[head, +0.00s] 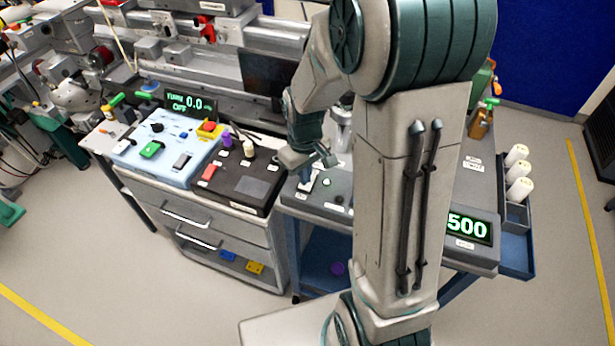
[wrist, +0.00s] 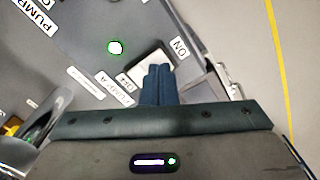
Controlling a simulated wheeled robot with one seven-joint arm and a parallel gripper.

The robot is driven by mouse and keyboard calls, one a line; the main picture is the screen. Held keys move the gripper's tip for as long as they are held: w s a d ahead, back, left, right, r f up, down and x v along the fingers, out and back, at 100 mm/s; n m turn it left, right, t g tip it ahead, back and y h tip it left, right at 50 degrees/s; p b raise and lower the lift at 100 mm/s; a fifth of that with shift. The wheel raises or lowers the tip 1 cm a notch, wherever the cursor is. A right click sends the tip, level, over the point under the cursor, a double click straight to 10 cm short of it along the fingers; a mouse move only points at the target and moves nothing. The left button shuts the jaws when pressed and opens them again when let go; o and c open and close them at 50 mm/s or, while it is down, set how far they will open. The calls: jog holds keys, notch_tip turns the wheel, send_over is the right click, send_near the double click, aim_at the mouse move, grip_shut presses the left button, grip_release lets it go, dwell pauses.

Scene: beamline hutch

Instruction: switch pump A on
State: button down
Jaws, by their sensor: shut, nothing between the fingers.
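The grey pump box (head: 337,203) stands on the cart's top, and its panel (wrist: 75,40) fills the upper left of the wrist view. The pump A label (wrist: 112,88) is beside a pale rocker switch (wrist: 146,62), between markings that read ON and OFF. My gripper (wrist: 158,68) is shut and empty, with its fingertips over the switch and hiding part of it. I cannot tell whether they touch it. A round lamp (wrist: 115,47) next to the switch glows green. In the head view my gripper (head: 308,178) is low over the box's left end.
A black panel (head: 245,185) and a light blue panel (head: 165,150) with knobs stand left on a drawer cabinet. Another label reading PUMP (wrist: 35,14) is at the upper left. A display reading 500 (head: 467,228) and white bottles (head: 518,172) are on the right.

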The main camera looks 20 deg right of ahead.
notch_tip(320, 180, up, 6)
jog(key=p, duration=0.4)
dwell(0.6)
jog(key=s+r+m+t, duration=0.3)
jog(key=s+r+m, duration=0.1)
jog(key=s+r, duration=1)
jog(key=shift+d+t, duration=0.2)
jog(key=shift+t, duration=0.2)
